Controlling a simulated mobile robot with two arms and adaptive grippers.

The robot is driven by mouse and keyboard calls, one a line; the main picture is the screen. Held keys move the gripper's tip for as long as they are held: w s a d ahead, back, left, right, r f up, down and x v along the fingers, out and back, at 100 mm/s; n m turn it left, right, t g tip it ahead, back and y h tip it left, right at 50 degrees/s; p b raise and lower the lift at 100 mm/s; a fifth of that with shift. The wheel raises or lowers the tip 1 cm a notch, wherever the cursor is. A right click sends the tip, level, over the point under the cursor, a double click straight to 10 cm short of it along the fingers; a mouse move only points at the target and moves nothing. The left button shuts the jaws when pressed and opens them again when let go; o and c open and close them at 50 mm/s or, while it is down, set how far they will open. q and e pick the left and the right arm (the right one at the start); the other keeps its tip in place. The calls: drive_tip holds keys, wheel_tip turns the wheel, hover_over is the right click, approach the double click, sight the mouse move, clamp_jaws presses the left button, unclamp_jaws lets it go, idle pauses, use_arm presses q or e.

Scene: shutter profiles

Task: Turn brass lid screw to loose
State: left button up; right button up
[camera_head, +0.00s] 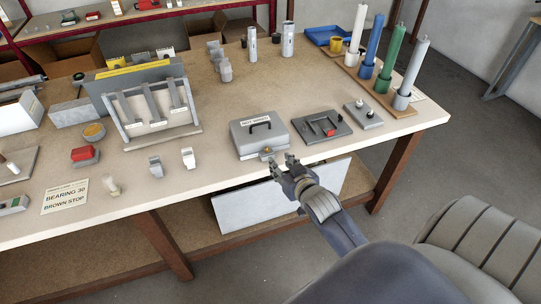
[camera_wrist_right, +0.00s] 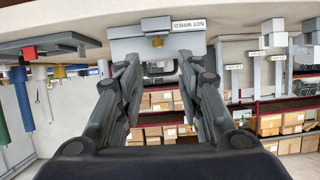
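The grey box (camera_head: 260,136) with a black handle stands at the front edge of the bench. Its brass lid screw (camera_head: 267,150) is on the front side. In the right wrist view the brass screw (camera_wrist_right: 157,41) sits beyond the fingertips, between them from left to right. My right gripper (camera_head: 283,162) is just in front of the box, a little right of the screw. Its two fingers are spread apart and empty in the wrist view (camera_wrist_right: 158,62). They appear apart from the screw. My left gripper is not in view.
A dark plate with a red handle (camera_head: 327,129) and a small grey block with knobs (camera_head: 363,115) stand right of the box. Two small light-grey pieces (camera_head: 188,158) are to its left. A slotted rack (camera_head: 150,110) stands further left.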

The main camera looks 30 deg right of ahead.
approach(268, 149)
drive_tip(key=w, duration=0.1)
drive_tip(key=p+x, duration=0.1)
drive_tip(key=x, duration=0.3)
drive_tip(key=shift+w+d+f, duration=0.1)
drive_tip(key=shift+w+f, duration=0.3)
drive_tip(key=shift+w, duration=0.25)
drive_tip(key=shift+w+d+f, duration=0.1)
drive_tip(key=shift+w+f, duration=0.1)
drive_tip(key=shift+w, duration=0.3)
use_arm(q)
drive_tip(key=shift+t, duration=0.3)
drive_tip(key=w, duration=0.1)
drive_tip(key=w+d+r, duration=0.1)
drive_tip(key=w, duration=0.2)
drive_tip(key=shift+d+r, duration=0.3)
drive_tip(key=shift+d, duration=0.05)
use_arm(e)
clamp_jaws()
